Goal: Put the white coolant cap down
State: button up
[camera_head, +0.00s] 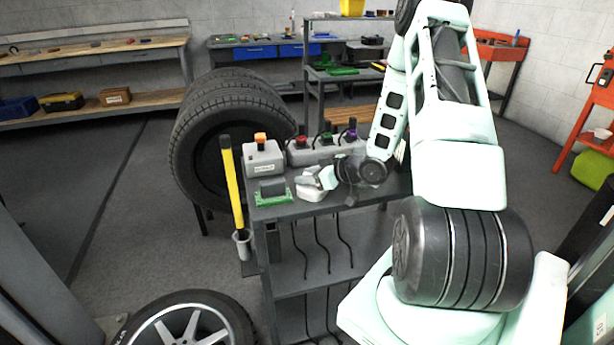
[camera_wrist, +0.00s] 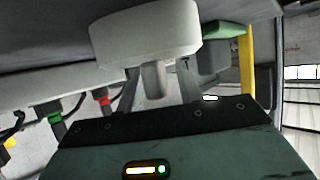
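The white coolant cap (camera_head: 311,194) is at the front edge of the grey cart top, right of the green piece. In the wrist view, which is upside down, the cap (camera_wrist: 145,33) is a round pale disc with a short stem towards my gripper. The disc seems to rest on the cart top. My gripper (camera_head: 318,178) reaches in from the right, low over the cart. Its two fingers (camera_wrist: 160,88) stand apart on either side of the stem, with a gap showing. The far fingertips are hidden behind the disc.
A grey box with an orange top (camera_head: 263,157) and a block with red, green and purple connectors (camera_head: 327,148) stand behind. A green piece (camera_head: 273,198) lies left. A yellow-handled tool (camera_head: 232,185) stands at the cart's left side. Stacked tyres (camera_head: 205,150) are behind it.

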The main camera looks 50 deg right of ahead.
jog(key=v, duration=1.2)
jog(key=w+a+r+n+g+h, duration=0.1)
jog(key=w+a+g, duration=0.15)
jog(key=a, duration=0.35)
jog(key=w+a+r+g, duration=0.1)
jog(key=w+a, duration=0.3)
jog(key=a, duration=0.2)
jog(key=w+a+r+n+g+h, duration=0.1)
jog(key=w+a+g, duration=0.15)
jog(key=a, duration=0.45)
jog(key=s+a+r+n+g, duration=0.1)
jog(key=s+a, duration=0.2)
jog(key=a, duration=0.4)
jog(key=s+a+r+g, duration=0.1)
jog(key=s+a+r, duration=0.15)
jog(key=a, duration=0.35)
jog(key=s+a+r+n+g, duration=0.1)
jog(key=s+a+g, duration=0.1)
jog(key=s+a, duration=0.3)
jog(key=s+a+r+g, duration=0.1)
jog(key=s+a, duration=0.5)
jog(key=s, duration=0.7)
jog(key=shift+n+g+h, duration=0.3)
jog(key=shift+n+g, duration=0.1)
jog(key=shift+g, duration=0.4)
jog(key=shift+s, duration=0.1)
